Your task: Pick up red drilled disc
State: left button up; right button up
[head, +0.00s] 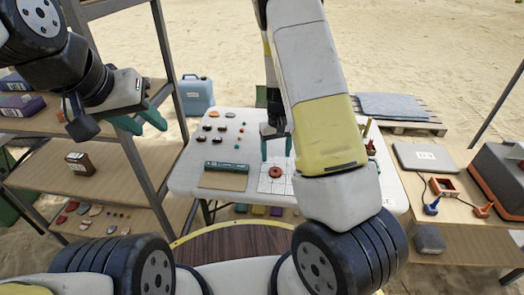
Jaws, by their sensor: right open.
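The red drilled disc (276,171) is a small round red piece with a dark centre hole. It lies on a white gridded sheet (265,187) on the white table. My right gripper (276,154) is above and just behind the disc in the picture, its teal fingers apart and nothing between them. Whether the fingertips touch the sheet cannot be told. My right forearm hides the table right of the sheet. My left gripper (151,127) is at the left, in front of the shelf, with its teal fingers apart and empty.
The white table (190,172) holds small brown and orange pieces at the back left, and a green case (226,166) by a tan board (222,182). Shelves (110,180) stand left. A side table at right holds a grey laptop-like case (423,156) and a dark box (500,172).

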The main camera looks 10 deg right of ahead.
aim_at(275, 167)
notch_tip(275, 167, down, 8)
jog(key=shift+w+r, duration=0.1)
jog(key=c, duration=1.4)
jog(key=shift+c, duration=0.3)
jog(key=shift+r, duration=0.15)
